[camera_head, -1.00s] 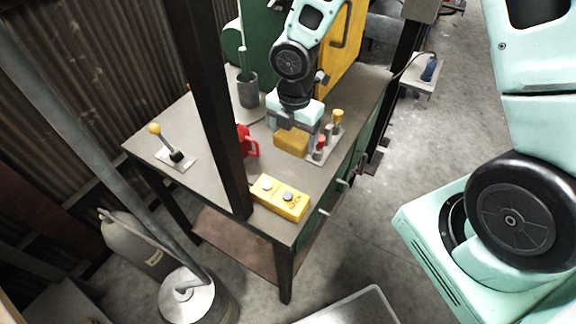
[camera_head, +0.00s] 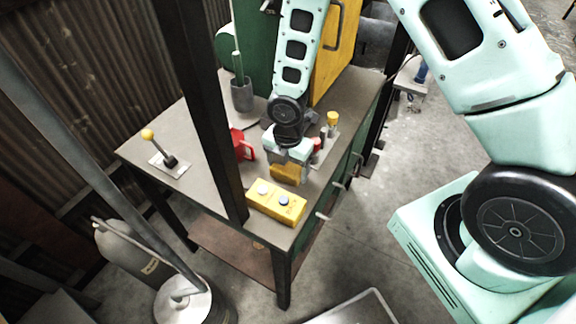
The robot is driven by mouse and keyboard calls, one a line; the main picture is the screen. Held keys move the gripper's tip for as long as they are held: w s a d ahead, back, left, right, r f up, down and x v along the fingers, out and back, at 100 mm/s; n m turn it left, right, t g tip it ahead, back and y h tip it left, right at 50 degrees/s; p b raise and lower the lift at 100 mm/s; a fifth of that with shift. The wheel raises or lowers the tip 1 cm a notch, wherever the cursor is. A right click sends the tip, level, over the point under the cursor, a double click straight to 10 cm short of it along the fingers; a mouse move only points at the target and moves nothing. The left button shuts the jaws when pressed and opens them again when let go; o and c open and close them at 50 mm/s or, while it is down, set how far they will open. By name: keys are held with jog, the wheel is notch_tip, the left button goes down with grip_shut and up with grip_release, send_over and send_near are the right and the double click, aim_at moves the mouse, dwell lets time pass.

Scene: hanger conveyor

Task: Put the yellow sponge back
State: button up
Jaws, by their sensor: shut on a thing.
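The yellow sponge (camera_head: 286,173) is a small yellow block at the right part of the workbench top (camera_head: 205,148). My gripper (camera_head: 288,166) points down and is shut on it. The gripper body hides the sponge's upper part. I cannot tell whether its underside touches the bench. It is just behind the yellow button box (camera_head: 276,204) and to the right of a red object (camera_head: 243,146).
A grey plate with a red knob and a yellow-topped post (camera_head: 333,121) is right of my gripper. A lever with a yellow ball (camera_head: 149,135) stands at the left. A dark post (camera_head: 203,100) rises in front. A grey cup (camera_head: 242,96) stands behind.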

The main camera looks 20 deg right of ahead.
aim_at(288, 166)
jog(key=shift+f, duration=0.1)
jog(key=shift+f, duration=0.15)
jog(key=o, duration=1)
notch_tip(288, 166, up, 12)
jog(key=p, duration=0.1)
jog(key=s+a+r+m, duration=0.2)
jog(key=s+r+m, duration=0.3)
jog(key=s+m, duration=0.1)
jog(key=s+a+r+m, duration=0.2)
jog(key=s+r+m, duration=0.3)
jog(key=s, duration=0.2)
jog(key=s+a+r+m, duration=0.2)
jog(key=s+r+m, duration=0.2)
jog(key=s+m, duration=0.2)
jog(key=shift+s+a+r+m+y, duration=0.2)
jog(key=shift+s+r+m+y, duration=0.15)
jog(key=shift+s, duration=0.25)
